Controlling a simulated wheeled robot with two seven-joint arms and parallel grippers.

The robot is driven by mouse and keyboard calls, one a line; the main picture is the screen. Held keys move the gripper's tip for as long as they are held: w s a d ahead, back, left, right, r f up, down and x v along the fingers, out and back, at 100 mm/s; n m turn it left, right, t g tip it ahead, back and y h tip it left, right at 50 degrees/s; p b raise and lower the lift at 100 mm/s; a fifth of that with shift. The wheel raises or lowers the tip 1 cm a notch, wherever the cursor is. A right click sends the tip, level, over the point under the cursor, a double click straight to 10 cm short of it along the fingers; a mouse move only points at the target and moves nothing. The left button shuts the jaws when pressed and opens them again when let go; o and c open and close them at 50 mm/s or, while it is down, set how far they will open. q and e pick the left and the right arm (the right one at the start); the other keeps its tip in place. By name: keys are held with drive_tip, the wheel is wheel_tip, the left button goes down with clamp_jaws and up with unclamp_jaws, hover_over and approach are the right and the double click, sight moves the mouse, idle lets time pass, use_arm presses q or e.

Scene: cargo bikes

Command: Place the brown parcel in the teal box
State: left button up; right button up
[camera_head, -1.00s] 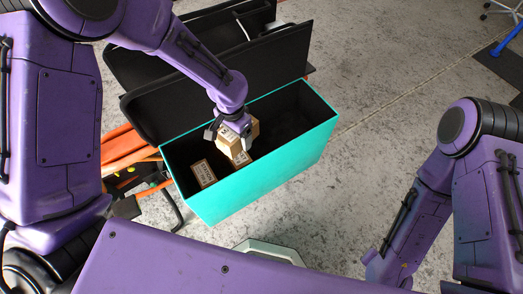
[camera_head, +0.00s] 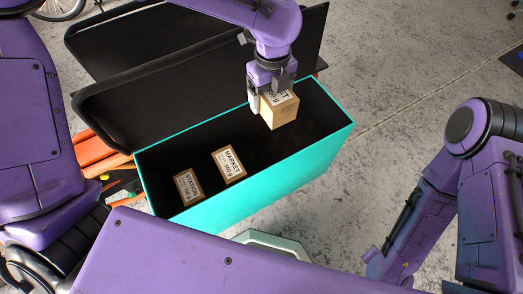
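The teal box (camera_head: 262,172) stands open in front of me, with a bright teal front and rim and a dark inside. My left gripper (camera_head: 270,92) points down over the right half of the box and is shut on a brown parcel (camera_head: 282,112). Its label is partly covered by a finger. The parcel hangs at about the box opening, apart from the walls as far as I can see. Two more brown parcels lie inside, labelled MARKET (camera_head: 228,165) and STATION (camera_head: 188,187). My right arm is at the right; its gripper is not visible.
The box's black lid (camera_head: 165,95) stands open along the far side, with another black box lid (camera_head: 130,38) behind. Orange bike parts (camera_head: 100,155) sit at the left. The inside right of the box looks free. Grey concrete floor lies to the right.

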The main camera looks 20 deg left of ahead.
use_arm(q)
wheel_tip(320, 180, down, 24)
drive_tip(key=b, duration=0.6)
drive_tip(key=shift+r, duration=0.25)
drive_tip(key=shift+w, duration=0.1)
drive_tip(key=shift+f, duration=0.1)
drive_tip(key=shift+f, duration=0.35)
drive_tip(key=shift+f, duration=0.15)
drive_tip(key=o, duration=1.7)
wheel_tip(320, 180, up, 13)
drive_tip(key=p, duration=0.3)
